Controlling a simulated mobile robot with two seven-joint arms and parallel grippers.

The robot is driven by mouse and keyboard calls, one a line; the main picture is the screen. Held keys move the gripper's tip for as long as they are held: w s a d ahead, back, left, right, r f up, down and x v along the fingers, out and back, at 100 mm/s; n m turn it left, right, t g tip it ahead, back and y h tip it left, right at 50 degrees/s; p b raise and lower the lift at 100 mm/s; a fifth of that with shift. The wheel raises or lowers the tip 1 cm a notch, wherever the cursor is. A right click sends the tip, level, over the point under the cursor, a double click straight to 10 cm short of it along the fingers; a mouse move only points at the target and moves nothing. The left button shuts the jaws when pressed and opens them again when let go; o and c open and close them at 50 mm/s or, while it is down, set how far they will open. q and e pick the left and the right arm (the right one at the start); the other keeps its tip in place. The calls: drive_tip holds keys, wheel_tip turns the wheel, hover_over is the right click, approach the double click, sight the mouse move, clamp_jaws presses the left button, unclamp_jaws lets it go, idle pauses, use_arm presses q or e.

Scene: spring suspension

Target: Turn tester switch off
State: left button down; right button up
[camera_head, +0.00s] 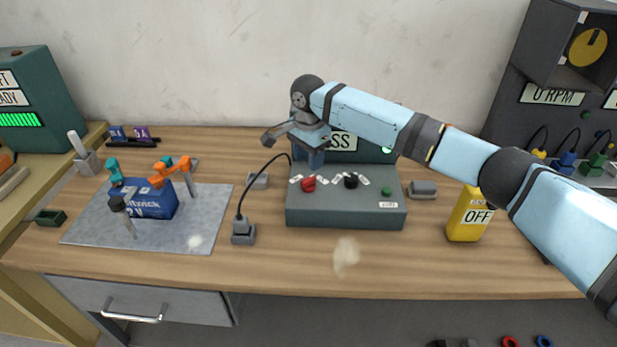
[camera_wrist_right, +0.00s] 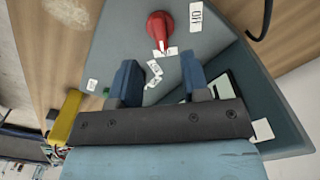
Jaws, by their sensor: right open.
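The tester (camera_head: 345,213) is a grey-green box in the middle of the bench. A red knob (camera_head: 308,184) and a black knob (camera_head: 351,181) sit on its sloped top among small white labels. Its raised back display is partly hidden by my right arm; the letters "SS" show. My right gripper (camera_head: 315,158) is above the tester's back left part, open and empty. In the right wrist view the red knob (camera_wrist_right: 158,28) lies beyond the open fingertips (camera_wrist_right: 160,75), apart from them. An "OFF" label (camera_wrist_right: 196,15) is beside the knob. My left gripper is not in view.
A blue battery (camera_head: 150,198) with orange and teal clamps stands on a grey mat (camera_head: 85,228) at left. A black cable runs from a grey plug block (camera_head: 243,232) to the tester. A yellow "OFF" box (camera_head: 466,215) stands at right. The bench front is mostly clear.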

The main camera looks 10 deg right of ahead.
sight(309, 178)
wheel_tip(309, 178, down, 6)
drive_tip(key=shift+f, duration=0.25)
